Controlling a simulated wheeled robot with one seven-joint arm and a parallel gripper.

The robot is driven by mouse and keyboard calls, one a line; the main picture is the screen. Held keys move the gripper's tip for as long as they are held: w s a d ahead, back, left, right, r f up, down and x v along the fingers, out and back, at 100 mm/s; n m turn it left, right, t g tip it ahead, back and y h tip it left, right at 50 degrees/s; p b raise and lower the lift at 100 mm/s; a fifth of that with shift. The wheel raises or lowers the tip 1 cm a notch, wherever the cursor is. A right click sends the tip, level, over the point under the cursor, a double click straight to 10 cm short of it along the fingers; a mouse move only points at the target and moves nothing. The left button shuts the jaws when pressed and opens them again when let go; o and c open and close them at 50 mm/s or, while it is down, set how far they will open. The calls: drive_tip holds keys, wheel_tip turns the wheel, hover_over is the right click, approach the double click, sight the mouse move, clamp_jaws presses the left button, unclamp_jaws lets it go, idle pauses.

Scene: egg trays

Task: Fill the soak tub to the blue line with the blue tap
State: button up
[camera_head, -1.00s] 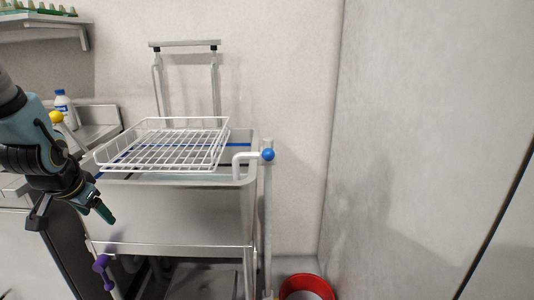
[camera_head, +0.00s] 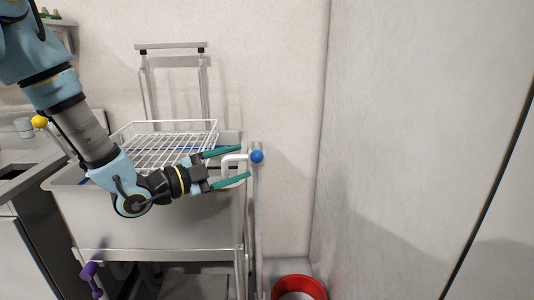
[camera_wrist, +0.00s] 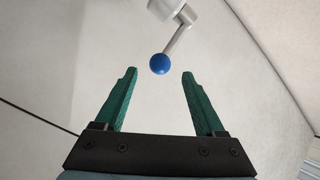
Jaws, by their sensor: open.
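The blue tap's round knob (camera_head: 257,157) stands at the right end of a white spout (camera_head: 232,159) on a pipe at the tub's right side. The grey soak tub (camera_head: 150,222) stands on a frame, with a white wire basket (camera_head: 170,150) at its top. A short piece of the blue line shows on the tub's inner wall; the water level is hidden. My gripper (camera_head: 245,162) is open and empty, just left of the knob, its green fingers pointing at it. In the wrist view the blue knob (camera_wrist: 160,64) lies just beyond and between the fingertips (camera_wrist: 159,75).
A yellow knob (camera_head: 39,122) is at the left by the counter. A purple handle (camera_head: 91,278) hangs below the tub. A red bucket (camera_head: 299,287) stands on the floor to the right. A grey wall panel closes off the right side.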

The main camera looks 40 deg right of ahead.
sight(257, 150)
drive_tip(key=d+p, duration=0.2)
drive_tip(key=d, duration=0.7)
drive_tip(key=shift+s+d+p, duration=0.25)
drive_tip(key=shift+s+p, duration=0.05)
drive_tip(key=shift+s, duration=0.1)
clamp_jaws()
idle(0.9)
